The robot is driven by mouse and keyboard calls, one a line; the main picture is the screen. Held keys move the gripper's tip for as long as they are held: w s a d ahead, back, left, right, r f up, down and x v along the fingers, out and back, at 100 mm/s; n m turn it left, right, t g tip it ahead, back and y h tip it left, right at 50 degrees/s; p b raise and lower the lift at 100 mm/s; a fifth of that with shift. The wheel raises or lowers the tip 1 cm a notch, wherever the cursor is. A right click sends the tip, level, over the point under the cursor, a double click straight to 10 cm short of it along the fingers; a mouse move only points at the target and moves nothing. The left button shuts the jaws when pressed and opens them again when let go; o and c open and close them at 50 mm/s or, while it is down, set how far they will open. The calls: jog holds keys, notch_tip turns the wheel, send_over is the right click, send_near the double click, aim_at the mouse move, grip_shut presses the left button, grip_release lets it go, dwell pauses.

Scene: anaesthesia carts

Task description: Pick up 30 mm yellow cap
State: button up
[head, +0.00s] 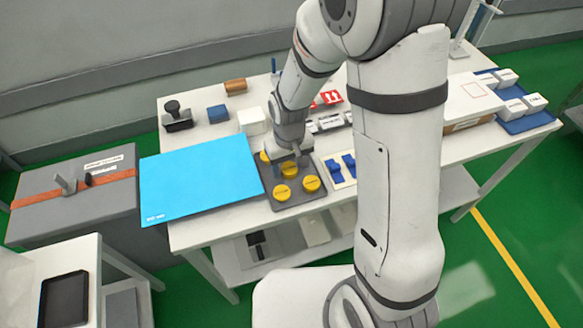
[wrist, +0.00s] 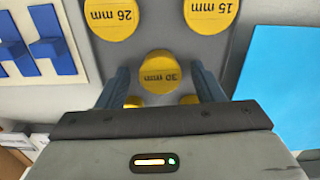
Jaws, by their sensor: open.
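The 30 mm yellow cap (wrist: 160,72) is a round yellow disc with upside-down lettering in the wrist view, on a grey tray (wrist: 150,34). My gripper (wrist: 161,82) is open above the tray, with one finger on each side of this cap in the picture; contact cannot be told.
A bright blue sheet (head: 200,178) lies left of the tray. Blue parts (head: 341,167) in a pale holder lie to its right. A white block (head: 252,121) and a dark blue block (head: 218,114) stand behind. The neighbouring caps are close to the 30 mm cap.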

jog(key=shift+c, duration=0.4)
jog(key=c, duration=0.9)
